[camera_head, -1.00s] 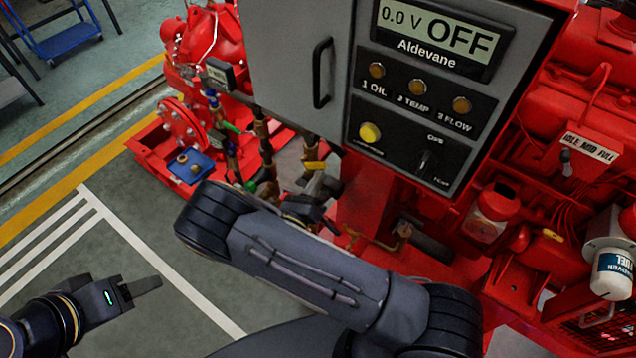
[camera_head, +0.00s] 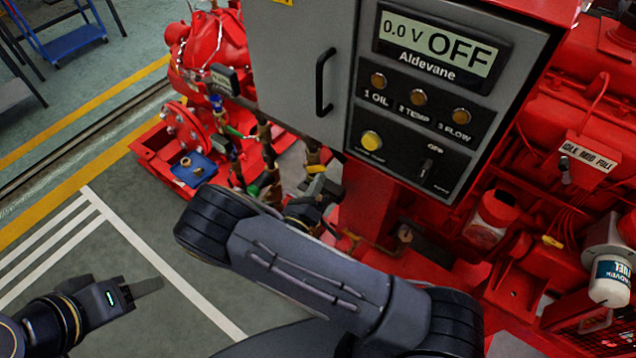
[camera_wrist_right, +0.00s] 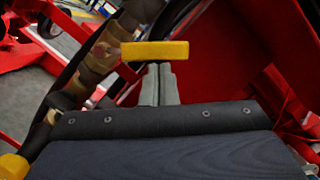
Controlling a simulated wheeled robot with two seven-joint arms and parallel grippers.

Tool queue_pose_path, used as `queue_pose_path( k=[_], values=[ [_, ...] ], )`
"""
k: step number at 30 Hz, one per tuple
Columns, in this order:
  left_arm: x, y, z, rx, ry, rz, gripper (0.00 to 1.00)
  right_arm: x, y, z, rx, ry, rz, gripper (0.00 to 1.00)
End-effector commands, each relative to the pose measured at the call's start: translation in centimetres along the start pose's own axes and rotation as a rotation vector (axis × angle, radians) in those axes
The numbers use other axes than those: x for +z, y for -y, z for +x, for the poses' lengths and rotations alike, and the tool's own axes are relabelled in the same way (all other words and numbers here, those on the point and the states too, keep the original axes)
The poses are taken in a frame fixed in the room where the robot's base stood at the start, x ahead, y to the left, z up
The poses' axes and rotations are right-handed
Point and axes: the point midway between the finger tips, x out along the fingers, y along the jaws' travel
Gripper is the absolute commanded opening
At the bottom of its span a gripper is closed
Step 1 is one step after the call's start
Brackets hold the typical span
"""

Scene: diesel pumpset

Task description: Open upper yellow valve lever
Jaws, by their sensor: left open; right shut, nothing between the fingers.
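The upper yellow valve lever (camera_head: 316,169) sits on a brass-coloured pipe (camera_head: 313,154) below the grey control cabinet. In the right wrist view the lever (camera_wrist_right: 155,50) lies nearly level across the picture, with its pivot on the pipe at left. My right gripper (camera_wrist_right: 159,84) is shut and empty, its fingertips just below the lever in that view. I cannot tell whether they touch it. My left gripper (camera_head: 148,286) is at the lower left over the floor, open and empty, away from the valves.
The grey cabinet (camera_head: 300,60) overhangs the pipes. A second yellow part (camera_wrist_right: 14,167) shows at the lower left of the right wrist view. Red pump parts (camera_head: 185,125) and the red engine (camera_head: 580,100) stand either side. The floor (camera_head: 110,260) at left is clear.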

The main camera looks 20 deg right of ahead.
Motion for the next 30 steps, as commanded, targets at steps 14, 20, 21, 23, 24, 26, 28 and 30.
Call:
queue_pose_path(
  k=[14,20,21,23,24,26,28,30],
  values=[
    [-1.5,-1.4,-3.0,0.000,0.000,0.000,0.54,3.4,1.0,0.8,0.095,0.003,-0.377,0.00],
    [-1.9,-1.7,-3.8,0.000,0.000,0.000,0.54,4.6,0.8,1.1,0.133,0.003,-0.534,0.00],
    [-2.0,-1.8,-3.9,0.000,0.000,0.000,0.54,4.8,0.7,1.2,0.141,0.003,-0.562,0.00],
    [-2.0,-1.8,-4.0,0.000,0.000,0.000,0.54,5.0,0.6,1.2,0.150,0.003,-0.599,0.00],
    [-2.0,-1.8,-4.0,0.000,0.000,0.000,0.54,5.2,0.5,1.3,0.155,0.003,-0.623,0.00],
    [-2.0,-1.9,-4.0,0.000,0.000,0.000,0.54,5.3,0.4,1.3,0.158,0.003,-0.633,0.00],
    [-2.0,-1.9,-4.1,0.000,0.000,0.000,0.54,5.5,0.3,1.4,0.157,0.003,-0.631,0.00],
    [-2.1,-1.9,-4.1,0.000,0.000,0.000,0.54,5.7,0.2,1.4,0.157,0.003,-0.630,0.00]
  ],
)
